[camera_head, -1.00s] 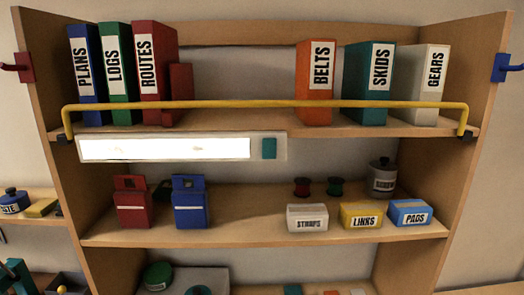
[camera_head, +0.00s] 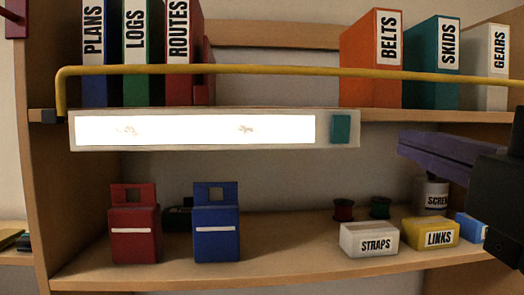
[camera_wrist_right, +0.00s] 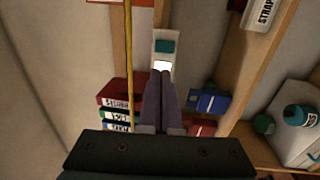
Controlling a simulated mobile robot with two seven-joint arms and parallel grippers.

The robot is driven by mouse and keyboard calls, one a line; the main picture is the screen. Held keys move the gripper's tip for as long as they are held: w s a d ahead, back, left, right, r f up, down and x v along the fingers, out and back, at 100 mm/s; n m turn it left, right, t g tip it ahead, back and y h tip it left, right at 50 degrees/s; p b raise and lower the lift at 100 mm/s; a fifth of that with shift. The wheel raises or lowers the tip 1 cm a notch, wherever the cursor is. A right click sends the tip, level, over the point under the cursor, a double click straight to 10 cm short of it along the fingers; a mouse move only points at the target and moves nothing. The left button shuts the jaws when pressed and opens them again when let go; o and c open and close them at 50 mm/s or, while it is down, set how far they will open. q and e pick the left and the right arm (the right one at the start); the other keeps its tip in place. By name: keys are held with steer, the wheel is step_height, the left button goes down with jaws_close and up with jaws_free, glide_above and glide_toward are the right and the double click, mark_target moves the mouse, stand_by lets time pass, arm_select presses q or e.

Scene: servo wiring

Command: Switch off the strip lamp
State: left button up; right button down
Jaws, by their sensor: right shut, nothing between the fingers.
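The strip lamp (camera_head: 200,146) is fixed under the front of the upper shelf, and its long panel glows bright white. Its teal switch (camera_head: 340,129) is at the right end of the lamp. My right gripper (camera_head: 402,145) is shut and empty, with purple fingers, to the right of the switch and apart from it in the head view. In the right wrist view the shut fingers (camera_wrist_right: 160,78) point towards the lit lamp end (camera_wrist_right: 163,66), with the teal switch (camera_wrist_right: 165,46) just beyond. My left gripper is not in view.
A yellow rail (camera_head: 260,70) runs along the upper shelf above the lamp. Binders, including an orange one marked BELTS (camera_head: 371,58), stand behind it. Below are red (camera_head: 134,235) and blue (camera_head: 216,235) boxes, and small bins such as STRAPS (camera_head: 369,240).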

steer(key=shift+d+r, duration=0.1)
steer(key=p, duration=0.4)
glide_toward(343, 121)
steer(key=w, duration=0.3)
steer(key=w+r, duration=0.1)
steer(key=w, duration=0.1)
steer(key=shift+w, duration=0.15)
steer(key=shift+w+f, duration=0.1)
steer(key=shift+w, duration=0.65)
